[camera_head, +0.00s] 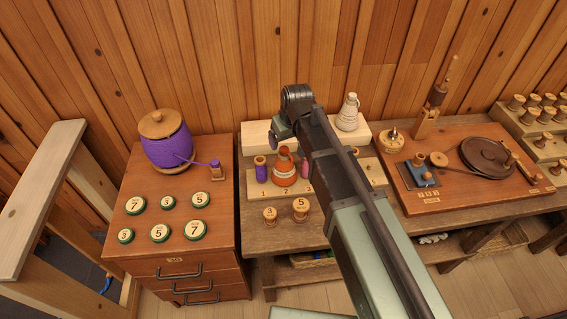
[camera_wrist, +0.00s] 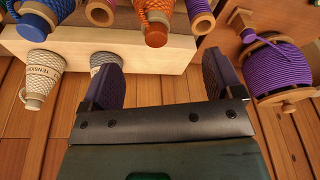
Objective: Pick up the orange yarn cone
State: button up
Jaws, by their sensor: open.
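The orange yarn cone (camera_head: 285,170) stands upright behind the number 2 on the front step of a pale wooden rack (camera_head: 372,182). In the head view my arm hides most of the gripper, above and behind the cone.
A white cone (camera_head: 348,114) stands on the back step. Two numbered wooden spools (camera_head: 301,208) stand in front. A large purple yarn barrel (camera_head: 166,142) is on the left cabinet.

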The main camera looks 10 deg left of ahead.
aim_at(285, 150)
jog(key=shift+n, duration=0.3)
jog(key=b+x, duration=0.7)
jog(key=w+b+x, duration=0.1)
jog(key=b+x, duration=0.3)
jog(key=shift+d+f, duration=0.15)
jog(key=shift+r, duration=0.25)
jog(key=shift+p, duration=0.3)
jog(key=c, duration=1.6)
jog(key=shift+o, duration=0.2)
jog(key=shift+r, duration=0.1)
